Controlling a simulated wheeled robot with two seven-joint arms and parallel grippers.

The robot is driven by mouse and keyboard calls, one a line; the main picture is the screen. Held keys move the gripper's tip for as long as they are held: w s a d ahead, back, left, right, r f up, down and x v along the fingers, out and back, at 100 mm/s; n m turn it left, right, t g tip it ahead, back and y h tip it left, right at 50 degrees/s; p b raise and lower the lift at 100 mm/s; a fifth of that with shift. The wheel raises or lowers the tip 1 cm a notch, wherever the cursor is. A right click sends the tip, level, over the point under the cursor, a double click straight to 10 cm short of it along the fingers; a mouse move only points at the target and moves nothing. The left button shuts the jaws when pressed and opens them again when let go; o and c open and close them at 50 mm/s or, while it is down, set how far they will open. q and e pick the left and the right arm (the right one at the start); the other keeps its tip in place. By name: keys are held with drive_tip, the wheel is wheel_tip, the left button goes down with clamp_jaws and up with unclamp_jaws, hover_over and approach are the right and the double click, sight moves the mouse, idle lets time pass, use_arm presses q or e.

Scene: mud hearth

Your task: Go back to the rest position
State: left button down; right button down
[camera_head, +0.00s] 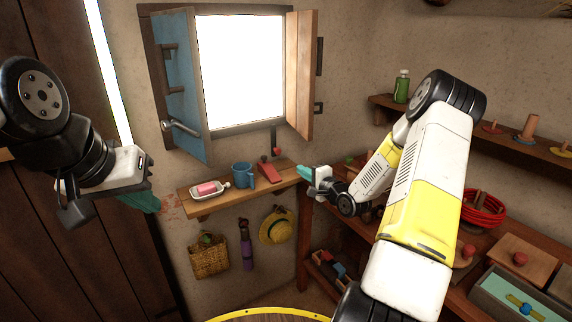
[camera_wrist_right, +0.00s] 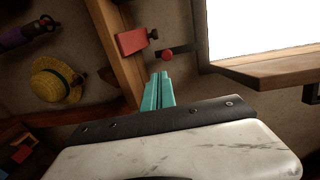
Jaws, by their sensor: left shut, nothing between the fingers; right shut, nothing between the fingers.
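My left gripper (camera_head: 143,201) is at the left of the head view, in front of the dark wooden door. Its teal fingers are together and empty. My right gripper (camera_head: 303,172) reaches forward to the right end of the small wall shelf under the window. Its teal fingers are shut with nothing between them, and they also show in the right wrist view (camera_wrist_right: 158,90). In the wrist view they point toward the shelf edge, near a red block (camera_wrist_right: 132,41).
The wall shelf (camera_head: 205,212) holds a soap dish (camera_head: 209,190), a blue mug (camera_head: 242,175) and the red block (camera_head: 268,173). A basket (camera_head: 209,260) and a straw hat (camera_head: 277,227) hang below. The window stands open with a blue shutter (camera_head: 185,85). A cluttered workbench (camera_head: 480,240) fills the right side.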

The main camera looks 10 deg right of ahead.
drive_tip(key=s+a+r+n+g+h, duration=0.2)
drive_tip(key=s+r+n+g+h, duration=0.35)
drive_tip(key=s+r+n, duration=0.6)
drive_tip(key=s+a+r+n+g, duration=0.1)
drive_tip(key=s+a+r, duration=0.1)
drive_tip(key=s, duration=0.6)
drive_tip(key=s+a+r+n+g+y, duration=0.1)
drive_tip(key=s+a+r+g, duration=0.1)
drive_tip(key=s, duration=0.7)
drive_tip(key=s+a+r+n+g+y, duration=0.1)
drive_tip(key=s+r, duration=0.3)
drive_tip(key=s, duration=0.5)
drive_tip(key=shift+a, duration=0.9)
drive_tip(key=shift+r, duration=0.1)
